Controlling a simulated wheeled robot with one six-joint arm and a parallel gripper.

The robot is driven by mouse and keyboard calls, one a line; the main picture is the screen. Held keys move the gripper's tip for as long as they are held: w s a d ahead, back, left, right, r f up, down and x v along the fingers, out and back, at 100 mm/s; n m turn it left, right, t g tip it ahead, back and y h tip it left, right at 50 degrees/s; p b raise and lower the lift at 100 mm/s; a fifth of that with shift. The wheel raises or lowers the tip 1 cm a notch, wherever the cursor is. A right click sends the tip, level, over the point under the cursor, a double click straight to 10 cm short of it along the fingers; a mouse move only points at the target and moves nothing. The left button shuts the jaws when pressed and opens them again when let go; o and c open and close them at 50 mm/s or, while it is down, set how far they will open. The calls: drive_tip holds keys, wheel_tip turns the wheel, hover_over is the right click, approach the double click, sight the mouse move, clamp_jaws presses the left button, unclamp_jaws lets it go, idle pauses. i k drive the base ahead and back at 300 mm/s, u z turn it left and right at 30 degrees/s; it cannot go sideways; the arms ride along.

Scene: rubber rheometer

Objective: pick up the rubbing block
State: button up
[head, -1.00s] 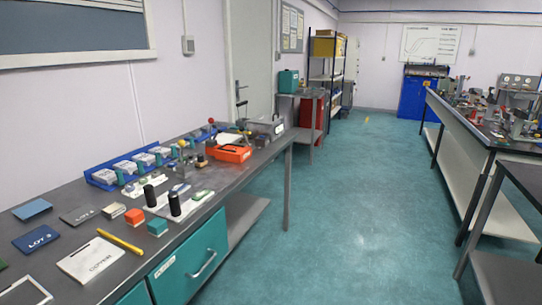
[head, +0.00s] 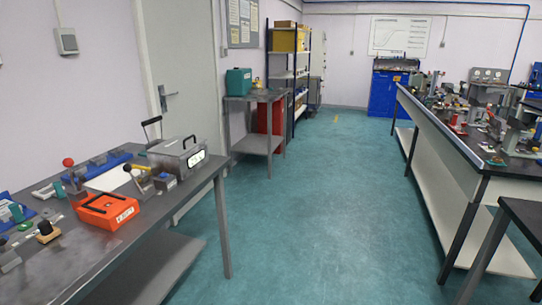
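A small block with a tan base and a dark top (head: 46,232) sits on the left bench, near the lower left of the head view. It may be the rubbing block, but I cannot tell for sure at this size. It stands in front and to the left of the orange box (head: 107,210), apart from it. My gripper is not in view, so its state and what it may hold are hidden.
The left bench (head: 150,222) also carries a grey lidded case (head: 181,157), a red-knobbed lever device and blue trays. The teal floor (head: 310,215) is open between it and the right bench (head: 480,160). A small table (head: 255,98) and shelves stand farther back.

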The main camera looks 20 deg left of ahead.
sight(49, 233)
drive_tip(key=u, duration=0.25)
drive_tip(key=i, duration=1.55)
drive_tip(key=u, duration=1.25)
drive_tip(key=i, duration=0.85)
drive_tip(key=u, duration=1.5)
drive_tip(key=i, duration=0.7)
drive_tip(key=u, duration=0.45)
